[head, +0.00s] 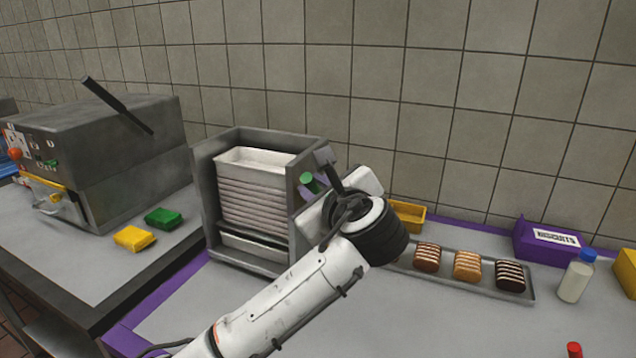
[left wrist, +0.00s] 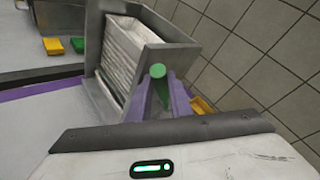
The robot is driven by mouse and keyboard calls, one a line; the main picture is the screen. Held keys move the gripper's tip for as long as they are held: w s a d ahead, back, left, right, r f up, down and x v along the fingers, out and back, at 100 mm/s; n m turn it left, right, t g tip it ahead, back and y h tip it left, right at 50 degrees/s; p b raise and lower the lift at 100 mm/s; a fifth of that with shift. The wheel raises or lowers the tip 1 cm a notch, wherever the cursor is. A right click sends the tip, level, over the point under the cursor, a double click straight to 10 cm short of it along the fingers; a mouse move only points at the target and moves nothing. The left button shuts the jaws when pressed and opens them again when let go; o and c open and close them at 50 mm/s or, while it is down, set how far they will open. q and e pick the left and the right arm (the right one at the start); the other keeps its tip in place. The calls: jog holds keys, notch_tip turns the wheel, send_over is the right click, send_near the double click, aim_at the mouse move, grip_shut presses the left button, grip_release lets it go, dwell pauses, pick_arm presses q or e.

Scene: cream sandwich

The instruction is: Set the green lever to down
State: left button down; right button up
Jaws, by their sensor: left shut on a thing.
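The green lever (head: 311,182) sticks out at the right side of a grey metal dispenser (head: 205,197) that holds a stack of white trays. In the left wrist view the lever (left wrist: 158,72) shows its round green end between the purple fingers of my left gripper (left wrist: 160,98). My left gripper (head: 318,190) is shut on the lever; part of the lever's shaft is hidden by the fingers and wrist. My right gripper is in neither view.
A grey machine (head: 140,150) stands at the left with yellow and green packets (head: 164,218) beside it. At right, a tray (head: 450,282) holds several striped biscuits, near a purple biscuits box (head: 545,243) and a white bottle (head: 576,280). The front counter is clear.

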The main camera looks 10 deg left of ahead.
pick_arm(q)
jog(key=s+a+f+n+t+y+b, duration=0.1)
jog(key=s+f+n+t+b, duration=0.2)
jog(key=f+b, duration=0.4)
jog(key=shift+s+a+f+t+b, duration=0.35)
jog(key=shift+s+t+b, duration=0.15)
jog(key=shift+s, duration=0.65)
jog(key=c, duration=1.9)
grip_release()
jog(key=shift+r, duration=0.1)
